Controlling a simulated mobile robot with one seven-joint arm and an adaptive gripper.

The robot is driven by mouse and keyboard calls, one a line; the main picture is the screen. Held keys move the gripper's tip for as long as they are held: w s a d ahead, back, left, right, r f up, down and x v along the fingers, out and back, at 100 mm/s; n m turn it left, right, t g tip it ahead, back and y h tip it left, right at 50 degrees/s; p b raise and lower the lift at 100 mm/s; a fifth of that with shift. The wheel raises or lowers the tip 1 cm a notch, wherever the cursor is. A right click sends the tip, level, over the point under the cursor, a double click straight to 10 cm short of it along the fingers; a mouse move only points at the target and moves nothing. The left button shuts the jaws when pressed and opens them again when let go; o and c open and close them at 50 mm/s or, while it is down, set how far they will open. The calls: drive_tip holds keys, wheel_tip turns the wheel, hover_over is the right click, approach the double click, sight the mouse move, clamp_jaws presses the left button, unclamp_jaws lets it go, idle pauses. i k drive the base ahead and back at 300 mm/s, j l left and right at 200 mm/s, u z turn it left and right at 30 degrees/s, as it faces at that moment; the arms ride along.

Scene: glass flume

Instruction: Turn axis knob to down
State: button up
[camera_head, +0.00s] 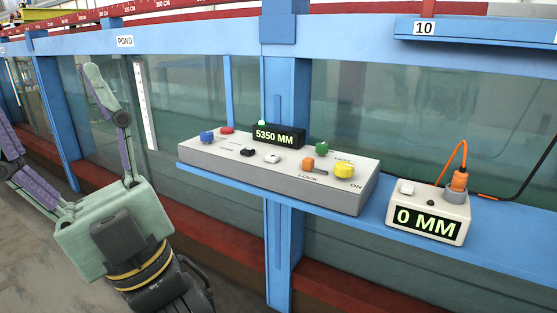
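A grey control box (270,180) sits on a blue shelf, with a display reading 5350 MM (277,135). On its top are a blue knob (207,137), a red one (227,130), a black one (248,152), a white one (272,158), a green one (322,148), an orange lever (308,164) and a yellow knob (344,171). "LOCK" and "ON" are readable near the orange and yellow controls. Other labels are too small, so I cannot tell which is the axis knob.
A smaller box (429,221) reading 0 MM stands at the right, with an orange plug and cable (459,180). The blue shelf (500,250) runs below both. Glass flume walls and blue posts (285,85) stand behind. Space between my gripper and the control box is clear.

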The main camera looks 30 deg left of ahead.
sight(207, 137)
drive_tip(key=u, duration=1.25)
drive_tip(key=i+j+z, duration=0.1)
drive_tip(key=i+j, duration=0.15)
